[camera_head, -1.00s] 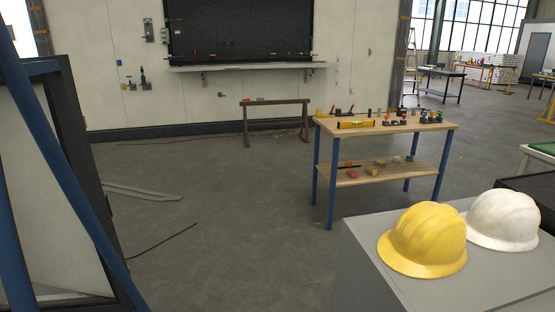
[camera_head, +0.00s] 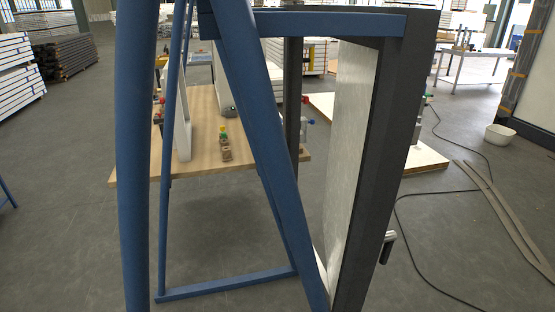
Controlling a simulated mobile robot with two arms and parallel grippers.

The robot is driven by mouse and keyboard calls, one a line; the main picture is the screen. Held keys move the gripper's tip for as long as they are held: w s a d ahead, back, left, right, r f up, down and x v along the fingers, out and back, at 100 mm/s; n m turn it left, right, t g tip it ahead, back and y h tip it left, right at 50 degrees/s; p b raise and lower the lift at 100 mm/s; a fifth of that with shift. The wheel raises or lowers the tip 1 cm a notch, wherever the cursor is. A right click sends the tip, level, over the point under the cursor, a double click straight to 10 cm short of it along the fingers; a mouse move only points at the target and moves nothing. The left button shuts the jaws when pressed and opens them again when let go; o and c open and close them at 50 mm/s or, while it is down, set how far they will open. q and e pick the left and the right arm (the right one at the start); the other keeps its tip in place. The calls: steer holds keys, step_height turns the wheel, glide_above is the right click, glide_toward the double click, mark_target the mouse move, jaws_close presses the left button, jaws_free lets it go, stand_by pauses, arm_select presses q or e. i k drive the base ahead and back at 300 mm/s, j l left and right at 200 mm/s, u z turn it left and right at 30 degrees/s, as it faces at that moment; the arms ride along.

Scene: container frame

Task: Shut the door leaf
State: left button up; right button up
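A tall panel with a dark edge and a pale grey face, which looks like the door leaf (camera_head: 345,150), stands upright right of centre. I see it steeply from the side. A dark lever-like handle (camera_head: 387,246) sticks out to the right low on its dark edge. A blue tube stand (camera_head: 260,120) rises in front of it and to its left, and a blue top bar (camera_head: 330,23) reaches its dark upper part. Whether the leaf meets its frame cannot be told from here. Neither of my grippers is in view.
A wooden table (camera_head: 200,105) with small items stands behind the blue stand. A low wooden platform (camera_head: 425,158) lies behind the panel. Cables and grey strips (camera_head: 505,215) lie on the floor at right, near a white bucket (camera_head: 500,134). The floor at left is mostly clear.

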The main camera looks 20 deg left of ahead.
mark_target(356, 64)
steer(key=i+l+u, duration=0.25)
steer(key=l+u, duration=0.15)
steer(key=l, duration=0.3)
steer(key=i+l+u, duration=0.1)
steer(key=l+u, duration=0.3)
steer(key=l, duration=0.3)
steer(key=l+u, duration=0.4)
steer(key=l, duration=0.35)
steer(key=i+l+u, duration=0.2)
steer(key=i+l, duration=0.2)
steer(key=l, duration=0.25)
steer(key=i+l, duration=0.15)
steer(key=l, duration=0.2)
steer(key=i+l+u, duration=0.15)
steer(key=l, duration=0.2)
steer(key=i, duration=0.05)
